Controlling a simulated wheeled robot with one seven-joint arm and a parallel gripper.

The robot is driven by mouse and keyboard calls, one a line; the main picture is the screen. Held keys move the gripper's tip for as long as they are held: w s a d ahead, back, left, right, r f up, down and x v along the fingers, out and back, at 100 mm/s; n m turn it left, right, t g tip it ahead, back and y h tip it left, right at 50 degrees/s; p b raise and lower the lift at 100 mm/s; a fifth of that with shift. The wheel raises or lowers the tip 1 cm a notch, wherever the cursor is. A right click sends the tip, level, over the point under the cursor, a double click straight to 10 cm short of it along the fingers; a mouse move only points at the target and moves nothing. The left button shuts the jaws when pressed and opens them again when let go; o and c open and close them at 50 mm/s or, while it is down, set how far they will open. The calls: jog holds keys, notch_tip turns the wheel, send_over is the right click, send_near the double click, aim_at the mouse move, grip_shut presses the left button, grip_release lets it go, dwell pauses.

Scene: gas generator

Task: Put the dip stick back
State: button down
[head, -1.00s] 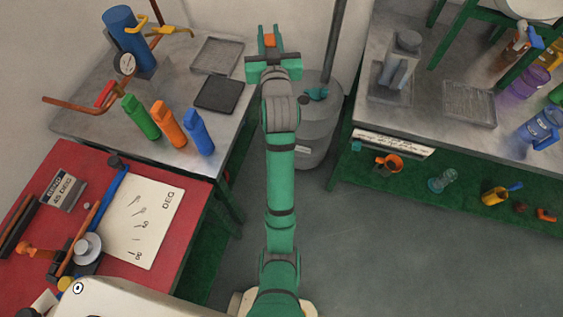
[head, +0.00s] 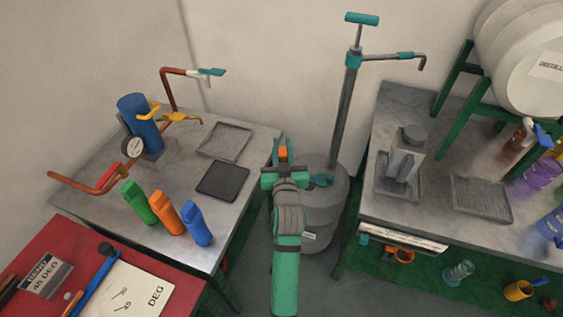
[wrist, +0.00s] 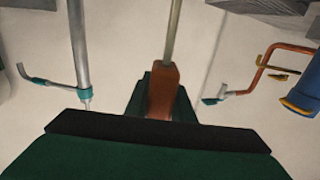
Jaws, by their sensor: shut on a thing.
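My gripper (head: 280,165) is shut on the orange handle of the dip stick (head: 283,153), in front of the grey drum in the head view. In the wrist view the orange handle (wrist: 162,95) sits between the green fingers of my gripper (wrist: 158,105). A thin pale rod runs from it to the top edge of that picture. The rod's far end is out of the wrist view, and the rod is hidden behind my arm in the head view. I cannot tell which opening the dip stick belongs to.
The grey drum (head: 325,222) with a tall pump (head: 346,115) stands between two metal benches. The left bench (head: 245,200) holds a blue cylinder (head: 140,118), several coloured bottles and trays. The right bench (head: 440,205) holds a grey container (head: 405,155).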

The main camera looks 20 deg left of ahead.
notch_tip(320, 180, down, 6)
jog(key=shift+a, duration=0.15)
dwell(0.3)
jog(key=shift+s+f, duration=0.1)
jog(key=c, duration=1.5)
grip_release()
jog(key=shift+c, duration=0.2)
